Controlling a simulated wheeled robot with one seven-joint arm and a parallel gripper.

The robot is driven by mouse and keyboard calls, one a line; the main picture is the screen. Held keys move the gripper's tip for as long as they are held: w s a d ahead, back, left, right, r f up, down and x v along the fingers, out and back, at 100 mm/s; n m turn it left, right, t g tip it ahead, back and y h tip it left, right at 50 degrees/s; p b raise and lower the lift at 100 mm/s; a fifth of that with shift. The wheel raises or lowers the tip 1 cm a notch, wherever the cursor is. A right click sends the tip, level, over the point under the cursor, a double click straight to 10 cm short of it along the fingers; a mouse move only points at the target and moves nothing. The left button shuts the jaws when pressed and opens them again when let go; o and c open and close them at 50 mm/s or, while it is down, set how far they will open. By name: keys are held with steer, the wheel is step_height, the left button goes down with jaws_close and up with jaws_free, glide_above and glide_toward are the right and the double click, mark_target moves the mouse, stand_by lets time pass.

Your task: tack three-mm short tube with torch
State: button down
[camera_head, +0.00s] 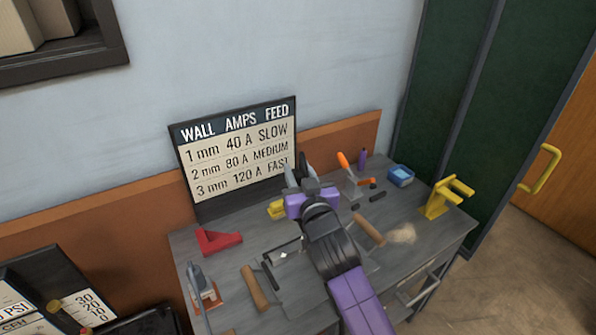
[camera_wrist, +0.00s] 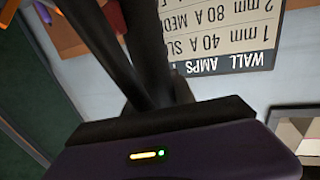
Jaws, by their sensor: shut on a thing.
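My gripper (camera_head: 305,185), with its purple body, is over the back of the workbench in front of the wall chart. It is shut on a dark thing, mostly hidden by the gripper; I cannot tell whether it is the torch. In the wrist view dark long shapes (camera_wrist: 150,55) run up from the gripper body. Two tan bar-like pieces lie on the bench, one at the front left (camera_head: 254,288) and one right of my arm (camera_head: 368,230). I cannot tell which piece is the three-mm short tube. The chart (camera_head: 238,150) reads 3 mm, 120 A, FAST.
The grey bench (camera_head: 225,262) holds a red angle piece (camera_head: 218,241), an orange-handled clamp (camera_head: 350,178), a blue box (camera_head: 400,175) and a yellow stand (camera_head: 441,199). Another clamp-like tool (camera_head: 204,290) stands front left. A dark panel with a gauge chart (camera_head: 45,305) is at lower left.

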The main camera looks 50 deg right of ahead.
steer(key=shift+f+b, duration=0.4)
stand_by(1.5)
